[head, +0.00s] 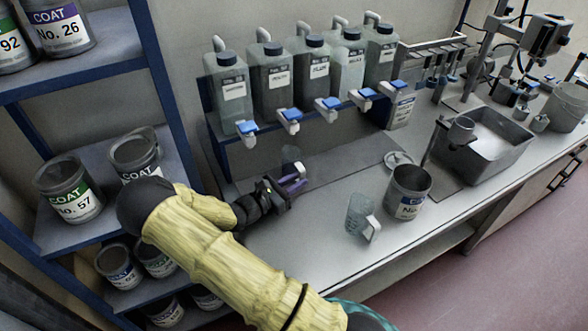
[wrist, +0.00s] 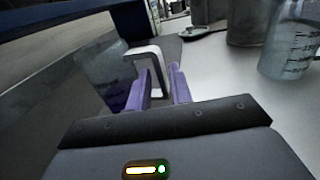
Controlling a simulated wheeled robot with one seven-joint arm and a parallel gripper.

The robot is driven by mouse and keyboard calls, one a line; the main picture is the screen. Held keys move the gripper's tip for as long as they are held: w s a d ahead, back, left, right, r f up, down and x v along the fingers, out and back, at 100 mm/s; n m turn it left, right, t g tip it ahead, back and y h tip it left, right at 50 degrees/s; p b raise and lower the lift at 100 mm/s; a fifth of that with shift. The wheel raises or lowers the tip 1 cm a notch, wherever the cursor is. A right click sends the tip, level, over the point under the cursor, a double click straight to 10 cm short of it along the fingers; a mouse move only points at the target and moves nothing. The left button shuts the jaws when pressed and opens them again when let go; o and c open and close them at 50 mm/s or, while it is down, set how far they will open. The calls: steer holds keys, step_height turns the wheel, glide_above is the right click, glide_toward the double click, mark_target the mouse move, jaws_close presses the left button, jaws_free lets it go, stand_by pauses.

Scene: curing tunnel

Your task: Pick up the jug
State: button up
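A translucent jug (wrist: 103,75) with a white handle (wrist: 155,58) stands at the left in the wrist view. In the head view this jug (head: 291,155) is partly hidden behind my gripper, below the row of taps. My gripper (head: 296,182) is low over the bench, its purple fingers apart. In the wrist view the fingers (wrist: 160,88) point at the handle, whose upright part shows between the fingertips. I cannot tell whether they touch it. A second translucent jug with graduation marks (head: 359,214) stands near the bench's front edge; it also shows in the wrist view (wrist: 291,42).
A grey can (head: 409,190) stands right of the second jug, with a small round lid (head: 398,160) behind it. Several jerrycans (head: 274,82) with blue taps sit on a raised blue rack. A grey basin (head: 485,137) is further right. Blue shelving (head: 150,80) with paint cans stands left.

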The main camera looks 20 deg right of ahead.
steer(key=p+x, duration=0.1)
steer(key=x, duration=0.3)
steer(key=shift+d+r, duration=0.1)
steer(key=shift+d, duration=0.2)
jaws_close()
